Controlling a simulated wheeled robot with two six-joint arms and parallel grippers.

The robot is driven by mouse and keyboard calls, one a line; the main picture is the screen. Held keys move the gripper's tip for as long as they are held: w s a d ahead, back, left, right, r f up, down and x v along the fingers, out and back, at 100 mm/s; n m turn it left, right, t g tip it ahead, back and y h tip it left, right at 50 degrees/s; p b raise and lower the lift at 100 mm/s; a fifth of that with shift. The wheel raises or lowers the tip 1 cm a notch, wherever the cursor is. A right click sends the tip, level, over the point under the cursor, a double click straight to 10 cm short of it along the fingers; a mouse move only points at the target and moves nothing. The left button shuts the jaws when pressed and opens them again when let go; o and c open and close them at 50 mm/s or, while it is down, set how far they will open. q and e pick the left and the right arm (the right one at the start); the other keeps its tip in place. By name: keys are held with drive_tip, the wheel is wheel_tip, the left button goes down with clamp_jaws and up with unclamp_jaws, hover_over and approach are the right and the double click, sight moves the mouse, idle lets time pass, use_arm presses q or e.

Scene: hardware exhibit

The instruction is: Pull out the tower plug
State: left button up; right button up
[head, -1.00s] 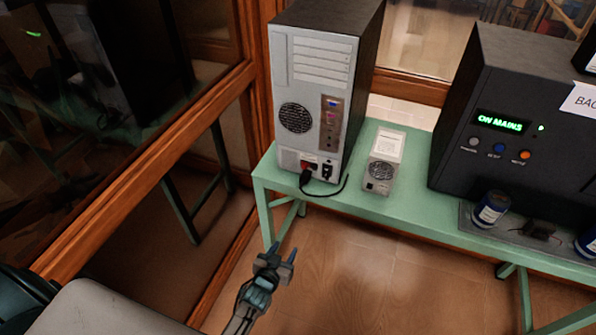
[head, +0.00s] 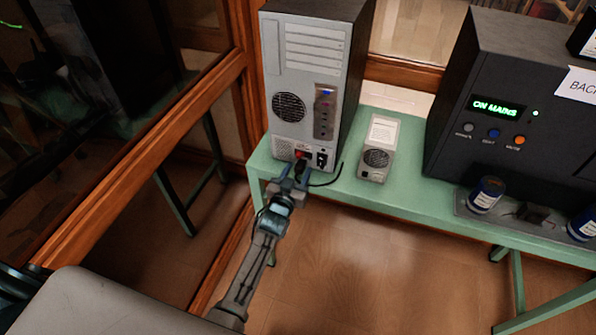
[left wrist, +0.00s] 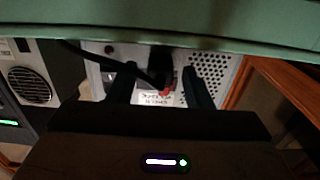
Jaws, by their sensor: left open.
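The grey computer tower (head: 306,70) stands upright on the green bench, its back panel facing me. A black plug (head: 301,166) with a cable sits in the socket low on that panel; it also shows in the left wrist view (left wrist: 161,66). My left gripper (head: 293,171) is open just in front of the plug. In the left wrist view, which looks upside down, its two dark fingers (left wrist: 160,82) stand either side of the plug, and I cannot tell whether they touch it. In the head view the fingers partly cover the plug. My right gripper is not in view.
A small grey box with a fan (head: 376,160) stands right of the tower. A dark backup unit (head: 490,75) reading "ON MAINS" is farther right, with blue cans (head: 487,194) before it. The green bench (head: 400,205) has a front edge just below the plug. Wood-framed glass is on the left.

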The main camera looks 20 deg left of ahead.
use_arm(q)
drive_tip(key=shift+w, duration=0.45)
drive_tip(key=shift+c, duration=0.3)
clamp_jaws()
drive_tip(key=shift+s+p, duration=0.6)
drive_tip(key=shift+s, duration=1)
drive_tip(key=shift+o, duration=0.3)
unclamp_jaws()
drive_tip(key=shift+w, duration=0.1)
drive_tip(key=s, duration=1.1)
drive_tip(key=shift+a, duration=0.2)
